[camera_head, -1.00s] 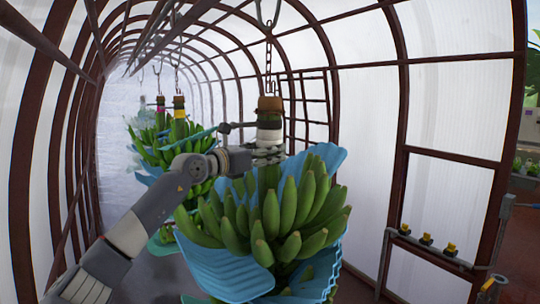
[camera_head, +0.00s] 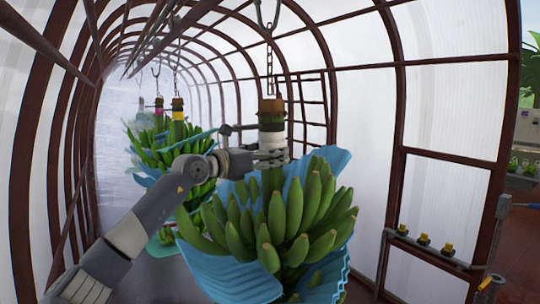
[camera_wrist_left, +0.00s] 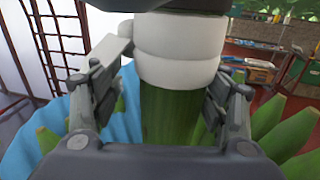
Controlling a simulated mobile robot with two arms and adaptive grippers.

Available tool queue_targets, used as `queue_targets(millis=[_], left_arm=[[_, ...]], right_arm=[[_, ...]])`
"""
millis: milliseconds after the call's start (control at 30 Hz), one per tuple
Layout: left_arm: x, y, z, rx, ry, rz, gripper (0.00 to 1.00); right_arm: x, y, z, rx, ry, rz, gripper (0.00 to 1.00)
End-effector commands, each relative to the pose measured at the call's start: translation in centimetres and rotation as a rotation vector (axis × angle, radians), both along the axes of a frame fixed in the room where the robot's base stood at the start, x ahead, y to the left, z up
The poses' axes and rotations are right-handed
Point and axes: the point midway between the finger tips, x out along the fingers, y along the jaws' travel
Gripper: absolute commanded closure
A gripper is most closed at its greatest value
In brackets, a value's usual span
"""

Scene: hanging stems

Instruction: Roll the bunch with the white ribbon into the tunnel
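The bunch with the white ribbon (camera_head: 272,140) hangs from a chain in the foreground, its green bananas (camera_head: 270,225) fanned out among blue sheets (camera_head: 235,278). My left gripper (camera_head: 272,155) reaches its stem from the left at ribbon height. In the left wrist view its two fingers (camera_wrist_left: 165,95) stand on either side of the green stem, just below the white ribbon (camera_wrist_left: 175,50). A gap shows between the left finger and the stem; the right finger is close to or touching it. My right gripper is out of view. The arched tunnel (camera_head: 120,90) recedes behind at the left.
Another bunch with a yellow ribbon (camera_head: 178,116) hangs deeper in the tunnel, with one more (camera_head: 158,118) behind it. An overhead rail (camera_head: 178,25) runs back. A frame with yellow-topped fittings (camera_head: 424,240) stands at the right.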

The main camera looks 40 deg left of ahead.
Motion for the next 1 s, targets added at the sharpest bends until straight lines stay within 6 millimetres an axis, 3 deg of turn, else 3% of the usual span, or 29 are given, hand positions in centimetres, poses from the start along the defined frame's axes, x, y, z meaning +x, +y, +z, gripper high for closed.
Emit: queue_targets(millis=[333, 700, 1000], left_arm=[[-0.7, 0.3, 0.1, 0.003, -0.003, 0.003, 0.33], [-5.6, 1.3, -0.1, 0.004, 0.002, 0.004, 0.33], [-7.2, 1.5, 0.0, 0.001, 0.0, 0.001, 0.33]], right_arm=[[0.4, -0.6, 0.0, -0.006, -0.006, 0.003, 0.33], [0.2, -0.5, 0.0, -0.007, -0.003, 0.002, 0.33], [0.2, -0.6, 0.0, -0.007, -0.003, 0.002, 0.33]])
